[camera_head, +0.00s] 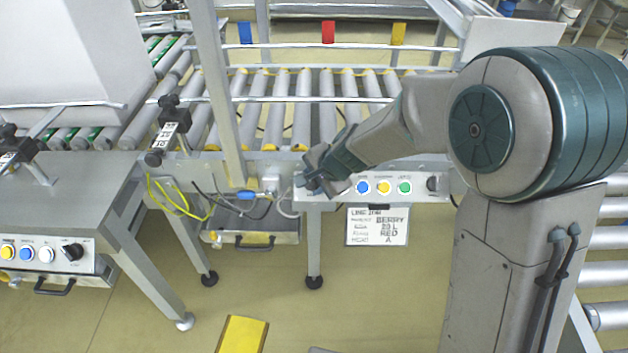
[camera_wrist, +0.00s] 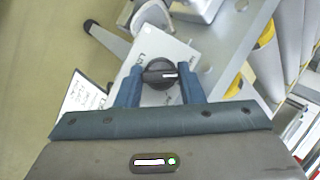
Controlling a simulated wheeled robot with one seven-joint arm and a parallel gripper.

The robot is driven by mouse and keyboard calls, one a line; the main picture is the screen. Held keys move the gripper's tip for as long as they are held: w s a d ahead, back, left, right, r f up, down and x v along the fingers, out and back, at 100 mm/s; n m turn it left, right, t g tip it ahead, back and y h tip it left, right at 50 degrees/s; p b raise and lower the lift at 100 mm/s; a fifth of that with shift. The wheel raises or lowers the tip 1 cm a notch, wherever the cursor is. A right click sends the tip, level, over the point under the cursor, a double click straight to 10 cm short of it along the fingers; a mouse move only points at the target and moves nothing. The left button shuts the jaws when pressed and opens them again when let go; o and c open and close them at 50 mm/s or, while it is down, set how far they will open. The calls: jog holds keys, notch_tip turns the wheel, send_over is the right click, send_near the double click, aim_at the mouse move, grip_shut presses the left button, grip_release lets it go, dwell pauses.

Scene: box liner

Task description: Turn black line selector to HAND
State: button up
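A black selector knob (camera_wrist: 158,74) with a white pointer mark sits on a pale label plate in the wrist view. Its mark points right in that view. My gripper (camera_wrist: 163,88) has one finger on each side of the knob, with a space between the fingers. I cannot tell whether they touch it. In the head view my gripper (camera_head: 316,184) is at the left end of the middle control panel (camera_head: 345,197) and hides that knob. The label's words are too small to read.
The panel also carries blue (camera_head: 363,187), yellow (camera_head: 383,187) and green (camera_head: 404,187) buttons and another black knob (camera_head: 433,184). A printed card (camera_head: 377,226) hangs below. A second panel (camera_head: 45,254) stands left. Roller conveyor (camera_head: 290,100) lies behind; a yellow block (camera_head: 242,334) is on the floor.

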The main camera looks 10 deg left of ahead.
jog(key=shift+r+p, duration=0.15)
jog(key=shift+p, duration=0.15)
jog(key=shift+r+n+p, duration=0.15)
jog(key=shift+n+p, duration=0.35)
jog(key=shift+p, duration=0.55)
jog(key=shift+n+h+p, duration=0.4)
jog(key=shift+p, duration=0.35)
jog(key=shift+f, duration=0.25)
jog(key=o, duration=0.7)
jog(key=shift+r+g, duration=0.1)
jog(key=shift+g, duration=0.2)
jog(key=p+v, duration=0.4)
jog(key=v, duration=0.9)
jog(key=shift+s+r, duration=0.2)
jog(key=shift+r, duration=0.05)
